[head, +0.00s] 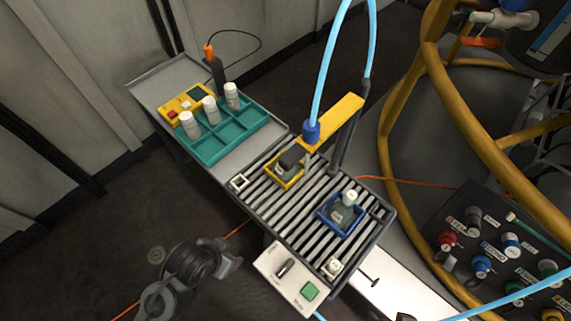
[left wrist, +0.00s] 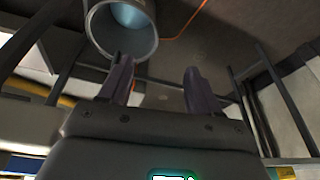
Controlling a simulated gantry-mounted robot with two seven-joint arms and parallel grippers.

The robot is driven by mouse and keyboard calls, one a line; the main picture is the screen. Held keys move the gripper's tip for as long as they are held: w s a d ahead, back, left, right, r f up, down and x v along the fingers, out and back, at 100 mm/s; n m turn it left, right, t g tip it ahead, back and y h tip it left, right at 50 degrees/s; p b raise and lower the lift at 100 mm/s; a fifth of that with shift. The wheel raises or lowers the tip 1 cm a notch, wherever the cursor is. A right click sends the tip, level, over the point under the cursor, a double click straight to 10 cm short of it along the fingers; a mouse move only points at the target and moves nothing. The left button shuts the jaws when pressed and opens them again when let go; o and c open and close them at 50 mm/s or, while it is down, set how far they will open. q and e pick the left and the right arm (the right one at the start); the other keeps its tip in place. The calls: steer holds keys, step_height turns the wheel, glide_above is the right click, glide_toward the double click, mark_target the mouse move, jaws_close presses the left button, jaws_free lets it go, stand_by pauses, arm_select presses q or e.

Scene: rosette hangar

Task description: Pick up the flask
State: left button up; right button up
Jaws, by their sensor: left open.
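A clear flask-like vessel with a white cap (head: 349,198) stands in a blue square holder (head: 328,221) on the slatted roller conveyor (head: 285,208). A second vessel with a dark top (head: 292,158) stands in a yellow square holder (head: 271,177), close to the blue nozzle. I cannot tell which one is the flask of the task. My left gripper (head: 230,256) is left of the conveyor, apart from both vessels. In the left wrist view its two fingers (left wrist: 158,80) are spread with nothing between them. My right gripper is not in view.
A teal rack (head: 215,152) with white capped bottles stands at the back left. A yellow arm (head: 340,118) with a blue nozzle and hose overhangs the conveyor. A control box with a green button (head: 310,291) sits at the near edge. Yellow tubing (head: 392,130) and a connector panel are right.

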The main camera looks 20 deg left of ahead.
arm_select(q)
step_height(320, 180, up, 26)
steer(key=w+t+p, duration=0.1)
steer(key=w+p, duration=0.1)
steer(key=p, duration=2.4)
steer(key=w+d+f+t+b, duration=0.1)
steer(key=w+d+f+t, duration=0.1)
steer(key=w, duration=0.4)
steer(key=w+d+f+n+t+b, duration=0.1)
steer(key=w+d+f+t+b, duration=0.1)
steer(key=w, duration=0.4)
steer(key=w+d+f+t+b, duration=0.1)
steer(key=w+d+f+t, duration=0.1)
steer(key=w+f+t, duration=0.2)
steer(key=shift+w+d+f+t+h+b, duration=0.1)
steer(key=shift+w+f+t+h+b, duration=0.1)
steer(key=shift+w, duration=0.55)
steer(key=shift+w+d+f+t+h+b, duration=0.1)
steer(key=shift+w+t+b, duration=0.1)
steer(key=shift+w, duration=0.55)
steer(key=b+x, duration=0.1)
steer(key=x, duration=0.3)
steer(key=shift+w, duration=0.1)
steer(key=shift+c, duration=0.4)
jaws_close()
